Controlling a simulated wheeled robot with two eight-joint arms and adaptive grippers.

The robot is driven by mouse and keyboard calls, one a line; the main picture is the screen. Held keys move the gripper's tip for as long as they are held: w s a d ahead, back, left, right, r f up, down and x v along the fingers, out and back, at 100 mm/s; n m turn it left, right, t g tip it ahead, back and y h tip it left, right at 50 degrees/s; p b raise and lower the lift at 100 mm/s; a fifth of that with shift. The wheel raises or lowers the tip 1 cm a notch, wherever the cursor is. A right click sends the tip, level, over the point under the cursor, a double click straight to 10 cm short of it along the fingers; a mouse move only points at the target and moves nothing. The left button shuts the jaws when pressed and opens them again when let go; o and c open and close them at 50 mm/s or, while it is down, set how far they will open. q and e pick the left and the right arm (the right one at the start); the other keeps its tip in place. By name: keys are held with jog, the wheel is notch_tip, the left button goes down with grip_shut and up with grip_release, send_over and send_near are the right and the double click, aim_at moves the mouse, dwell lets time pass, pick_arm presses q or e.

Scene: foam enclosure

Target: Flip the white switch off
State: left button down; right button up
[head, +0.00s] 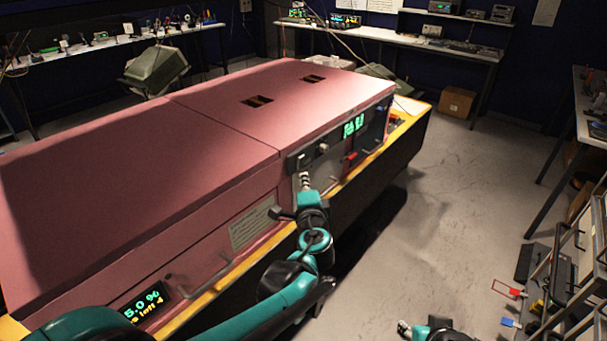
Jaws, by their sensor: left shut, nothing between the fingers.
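The pink foam enclosure (215,115) has a front control panel with a green-lit display (354,125). A small pale fitting (323,147) sits on the dark strip left of this display. It may be the white switch, but it is too small to tell its position. My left gripper (304,178) is shut and empty, its tips close to the panel just below the dark strip. I cannot tell whether they touch it. My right gripper (404,328) shows only partly at the bottom edge, low over the floor and away from the enclosure.
A red switch or tab (351,158) sits on the panel right of my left gripper. A grey handle (372,144) sticks out beside it. A yellow ledge (215,288) runs along the enclosure's base. A black rack (565,275) stands at the far right.

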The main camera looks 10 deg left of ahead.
pick_arm(q)
jog(key=v, duration=0.7)
jog(key=shift+s, duration=0.2)
jog(key=shift+d, duration=0.1)
jog(key=s+a+f+n+g, duration=0.65)
jog(key=s+a, duration=0.25)
jog(key=a, duration=0.2)
jog(key=s+d+f+n+g+h, duration=0.1)
jog(key=s+f+n+h, duration=0.1)
jog(key=s, duration=0.4)
jog(key=s+d+f+n+g+h, duration=0.1)
jog(key=s+f+n+g+h, duration=0.1)
jog(key=s+f+n, duration=0.3)
jog(key=shift+s+f, duration=0.3)
jog(key=shift+s, duration=0.55)
